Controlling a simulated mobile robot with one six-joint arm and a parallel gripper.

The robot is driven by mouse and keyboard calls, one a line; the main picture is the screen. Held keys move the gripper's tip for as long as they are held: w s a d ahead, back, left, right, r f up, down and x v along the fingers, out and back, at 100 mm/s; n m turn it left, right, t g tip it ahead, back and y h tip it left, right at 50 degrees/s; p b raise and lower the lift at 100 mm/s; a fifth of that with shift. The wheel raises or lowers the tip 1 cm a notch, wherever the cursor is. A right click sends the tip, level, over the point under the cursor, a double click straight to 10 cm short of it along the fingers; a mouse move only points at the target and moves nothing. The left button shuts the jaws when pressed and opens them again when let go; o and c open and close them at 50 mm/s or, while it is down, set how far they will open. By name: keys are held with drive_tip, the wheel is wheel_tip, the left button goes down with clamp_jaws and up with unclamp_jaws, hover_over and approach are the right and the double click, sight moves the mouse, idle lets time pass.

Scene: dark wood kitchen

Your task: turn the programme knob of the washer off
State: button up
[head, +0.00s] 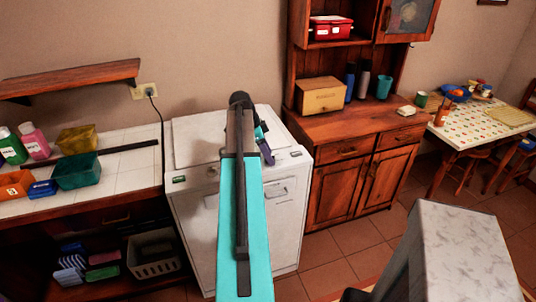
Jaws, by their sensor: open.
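The white washer (195,240) stands between the tiled counter and the wooden cupboard. My turquoise arm reaches over its middle and hides part of its front. A small round knob (213,171) shows on the panel, just left of my arm; its setting is too small to read. A small green display (179,180) is at the panel's left end. My gripper (267,153) is at the far end of the arm, over the right part of the washer top, right of the knob and apart from it. It is partly hidden by the arm. It looks open, with nothing visible in it.
The tiled counter (110,172) on the left holds bottles and bins. A wooden cupboard (340,190) stands close on the right. A pale marbled surface (460,250) is at front right. Tiled floor (340,245) is clear before the cupboard.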

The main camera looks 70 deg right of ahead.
drive_tip(key=c, duration=1)
drive_tip(key=shift+a, duration=0.2)
drive_tip(key=shift+d+f, duration=0.1)
